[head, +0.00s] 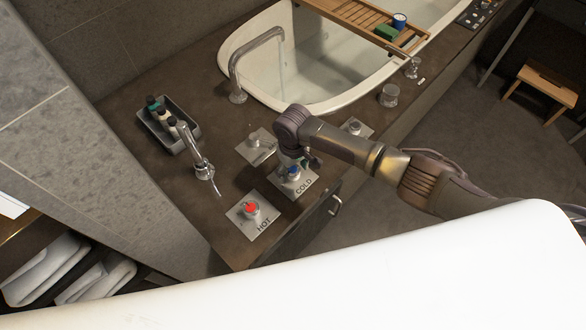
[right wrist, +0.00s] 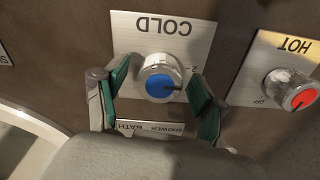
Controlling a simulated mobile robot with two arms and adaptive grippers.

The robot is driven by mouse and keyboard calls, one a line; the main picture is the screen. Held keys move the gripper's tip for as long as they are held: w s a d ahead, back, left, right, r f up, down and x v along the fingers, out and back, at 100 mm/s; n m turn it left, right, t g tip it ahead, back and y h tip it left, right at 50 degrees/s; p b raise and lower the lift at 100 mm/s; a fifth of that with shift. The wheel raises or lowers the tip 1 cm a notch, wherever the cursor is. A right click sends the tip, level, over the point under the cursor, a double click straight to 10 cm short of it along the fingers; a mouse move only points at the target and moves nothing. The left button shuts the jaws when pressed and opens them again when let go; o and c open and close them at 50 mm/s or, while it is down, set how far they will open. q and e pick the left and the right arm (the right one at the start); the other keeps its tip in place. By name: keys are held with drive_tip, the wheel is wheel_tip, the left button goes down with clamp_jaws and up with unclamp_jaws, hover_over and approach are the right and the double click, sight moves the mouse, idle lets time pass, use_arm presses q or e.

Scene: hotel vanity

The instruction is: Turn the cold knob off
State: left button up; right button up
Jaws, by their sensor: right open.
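The cold knob (right wrist: 160,80) is a round silver knob with a blue cap on a square metal plate marked COLD (right wrist: 205,30). A dark pointer mark on the cap points to the right in the right wrist view. In the head view the knob (head: 293,172) is partly covered by my right gripper (head: 291,160), which is above it. In the right wrist view the two green-padded fingers of the right gripper (right wrist: 158,84) are spread, one on each side of the knob. I cannot tell whether they touch it. My left gripper is not in view.
A red-capped hot knob (head: 251,209) is beside the cold plate. A faucet (head: 200,160), a tray of bottles (head: 172,142), other control plates (head: 257,146) and a bathtub (head: 330,104) with a curved spout (head: 236,75) stand around.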

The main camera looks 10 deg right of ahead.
drive_tip(key=shift+c, duration=0.3)
drive_tip(key=c, duration=1.1)
drive_tip(key=shift+s+r+m+p, duration=0.1)
drive_tip(key=shift+r+m+p, duration=0.15)
drive_tip(key=shift+m+p, duration=0.7)
drive_tip(key=m+p, duration=0.4)
drive_tip(key=shift+a+p, duration=0.1)
drive_tip(key=shift+p, duration=0.2)
drive_tip(key=m+p, duration=0.1)
drive_tip(key=m, duration=0.1)
drive_tip(key=shift+f+m+p, duration=0.1)
drive_tip(key=shift+m+p, duration=0.25)
drive_tip(key=shift+p, duration=0.05)
drive_tip(key=m+p, duration=0.1)
drive_tip(key=m, duration=0.1)
drive_tip(key=shift+m, duration=0.3)
drive_tip(key=m+p, duration=0.1)
drive_tip(key=m, duration=0.2)
drive_tip(key=shift+f+m+p, duration=0.1)
drive_tip(key=shift+m+p, duration=0.3)
drive_tip(key=shift+m, duration=1.3)
